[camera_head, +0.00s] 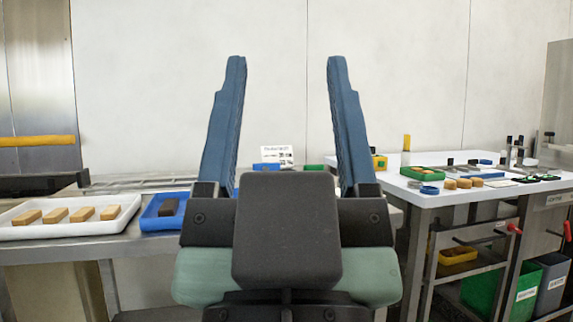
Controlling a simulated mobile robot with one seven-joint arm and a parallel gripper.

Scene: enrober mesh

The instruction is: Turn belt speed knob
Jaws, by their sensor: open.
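My gripper (286,75) is large in the middle of the view, pointing up and away, with its two blue fingers wide apart and nothing between them. I cannot make out a belt speed knob in this view. My gripper hides the middle of the bench behind it.
A white tray (125,215) with several tan bars and a blue tray (155,221) with a dark bar stand on the left steel bench. A white-topped table (425,199) on the right carries small items. Bins (528,290) stand below it.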

